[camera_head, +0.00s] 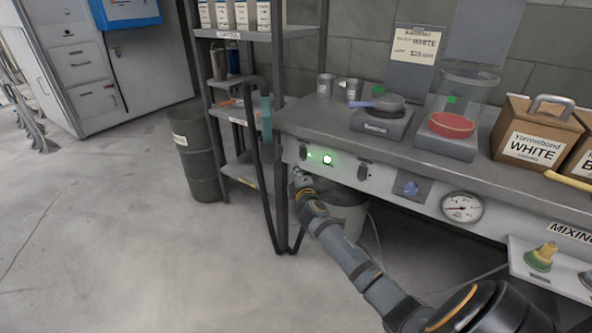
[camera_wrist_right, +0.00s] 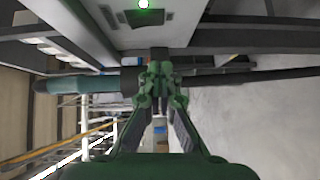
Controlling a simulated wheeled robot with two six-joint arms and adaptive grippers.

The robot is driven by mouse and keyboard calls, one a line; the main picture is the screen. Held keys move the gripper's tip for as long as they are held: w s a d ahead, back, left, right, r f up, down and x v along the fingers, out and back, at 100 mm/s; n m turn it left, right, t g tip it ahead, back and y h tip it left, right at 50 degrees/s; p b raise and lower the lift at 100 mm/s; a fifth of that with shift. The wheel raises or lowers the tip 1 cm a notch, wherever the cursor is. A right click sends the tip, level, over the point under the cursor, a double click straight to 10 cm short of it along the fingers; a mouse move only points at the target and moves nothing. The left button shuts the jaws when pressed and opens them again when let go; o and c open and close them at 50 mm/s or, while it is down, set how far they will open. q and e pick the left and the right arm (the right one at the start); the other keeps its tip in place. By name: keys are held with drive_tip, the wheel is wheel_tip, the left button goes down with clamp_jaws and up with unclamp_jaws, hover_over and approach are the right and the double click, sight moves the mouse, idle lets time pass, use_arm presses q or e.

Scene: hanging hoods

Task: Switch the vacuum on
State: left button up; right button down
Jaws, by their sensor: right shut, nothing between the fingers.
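A round white button or lamp (camera_head: 327,159) with a green glow is on the front panel (camera_head: 340,171) of the mixing bench, and it also shows in the right wrist view (camera_wrist_right: 143,4) at the top edge. Dark fittings flank it at left (camera_head: 303,152) and right (camera_head: 364,170). My right gripper (camera_head: 297,178) is just below and left of the lit button, apart from it. In the right wrist view its fingertips (camera_wrist_right: 160,72) are together with nothing between them. A teal nozzle (camera_head: 266,118) on a black hose (camera_head: 253,160) hangs at the bench's left end. My left gripper is out of view.
A grey bin (camera_head: 344,216) stands under the bench, partly behind my right arm. A shelf rack (camera_head: 252,36) and a dark drum (camera_head: 197,160) are to the left. The bench top holds scales, cups and boxes. The floor at left is clear.

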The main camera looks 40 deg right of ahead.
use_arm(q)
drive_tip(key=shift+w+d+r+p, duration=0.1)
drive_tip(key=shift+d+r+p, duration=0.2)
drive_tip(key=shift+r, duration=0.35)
use_arm(e)
drive_tip(key=f+v, duration=0.1)
drive_tip(key=v, duration=0.7)
drive_tip(key=shift+s+d+f, duration=0.2)
drive_tip(key=shift+d+f, duration=0.1)
drive_tip(key=shift+d, duration=0.05)
drive_tip(key=shift+f, duration=0.1)
